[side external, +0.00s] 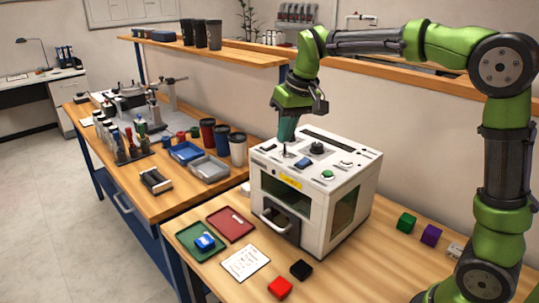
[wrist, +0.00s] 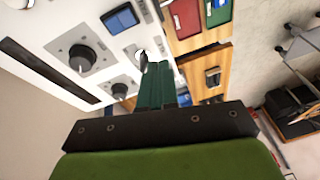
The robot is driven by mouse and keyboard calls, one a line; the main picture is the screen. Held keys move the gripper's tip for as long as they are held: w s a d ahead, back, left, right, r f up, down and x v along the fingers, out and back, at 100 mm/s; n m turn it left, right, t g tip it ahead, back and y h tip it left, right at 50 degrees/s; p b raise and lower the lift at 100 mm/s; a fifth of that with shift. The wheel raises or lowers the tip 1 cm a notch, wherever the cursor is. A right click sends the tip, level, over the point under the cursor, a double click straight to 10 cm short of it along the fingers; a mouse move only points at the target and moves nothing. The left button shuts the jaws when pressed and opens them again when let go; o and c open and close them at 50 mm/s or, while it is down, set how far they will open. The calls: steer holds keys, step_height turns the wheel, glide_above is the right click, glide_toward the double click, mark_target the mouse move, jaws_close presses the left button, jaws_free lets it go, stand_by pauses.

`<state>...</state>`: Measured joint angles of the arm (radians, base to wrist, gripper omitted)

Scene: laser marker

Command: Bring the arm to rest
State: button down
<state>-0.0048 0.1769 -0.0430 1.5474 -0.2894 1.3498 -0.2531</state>
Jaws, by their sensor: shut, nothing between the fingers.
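My gripper (side external: 286,137) hangs over the left part of the top panel of the white laser marker (side external: 340,216), its teal fingers together and empty. In the wrist view the closed fingers (wrist: 153,72) point at the panel beside a small metal lever (wrist: 141,58). Whether they touch the lever is unclear. The panel carries a black knob (side external: 316,148), a blue switch (side external: 304,163) and a green button (side external: 327,174). The marker's front has a dark window and a pale handle (side external: 275,226).
A green tray (side external: 190,232) with a blue block and a red tray (side external: 225,234) lie left of the marker. A card (side external: 246,262), red cube (side external: 280,288) and black cube (side external: 301,270) lie in front. Green (side external: 406,223) and purple cubes (side external: 431,235) sit right. Cups stand behind-left.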

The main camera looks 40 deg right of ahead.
steer(key=s+a+f+m+t, duration=0.1)
steer(key=s+t, duration=0.1)
steer(key=s, duration=0.8)
steer(key=s+a+f+t+y, duration=0.1)
steer(key=s+a+f+t, duration=0.1)
steer(key=s, duration=0.9)
steer(key=shift+a+m, duration=0.15)
steer(key=shift+m, duration=0.25)
